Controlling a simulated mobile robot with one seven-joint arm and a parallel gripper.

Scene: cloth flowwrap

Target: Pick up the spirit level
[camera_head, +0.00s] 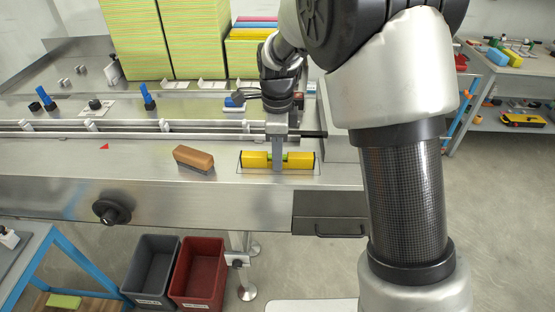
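The spirit level (300,160) is a short yellow bar with dark ends and a green vial in the middle. It lies on the steel machine top, inside a thin marked outline. My gripper (278,165) points straight down over the middle of the level, and its grey finger covers part of it. The level appears to rest on the surface. The far finger is hidden, so I cannot tell whether the fingers touch or grip the level.
A brush with a brown wooden back (193,158) lies left of the level. A rail (100,133) runs behind both. Blue-handled knobs (148,97) and stacked yellow-green sheets (190,40) stand farther back. Grey (152,262) and red (203,268) bins stand below the front edge.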

